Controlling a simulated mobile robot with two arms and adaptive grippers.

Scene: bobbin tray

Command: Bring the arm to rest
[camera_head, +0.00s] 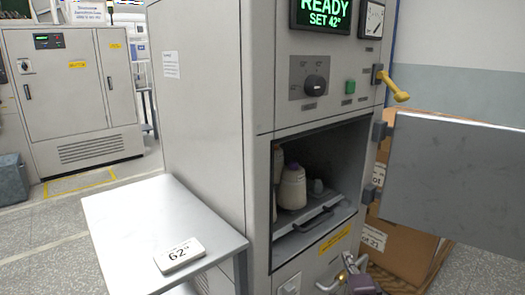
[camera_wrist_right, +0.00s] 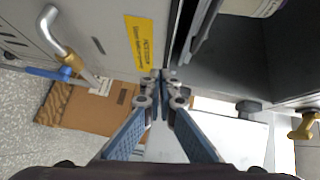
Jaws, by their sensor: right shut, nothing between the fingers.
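My right gripper (camera_head: 352,272) shows at the bottom of the head view, low in front of the machine, below and right of the open compartment. In the right wrist view its blue fingers (camera_wrist_right: 164,78) come together at the tips, shut and empty. The grey cabinet machine (camera_head: 200,110) has its door (camera_head: 455,180) swung open to the right. Inside, a tray (camera_head: 318,218) with a dark handle carries pale bobbins (camera_head: 292,187); part of its contents is hidden by the compartment's left edge. My left gripper is in neither view.
A side table (camera_head: 125,215) with a "62" plate (camera_head: 180,255) stands left of the machine. Cardboard boxes (camera_head: 405,245) are behind the open door. A metal lever (camera_wrist_right: 55,30) is left of my gripper. Open floor lies left.

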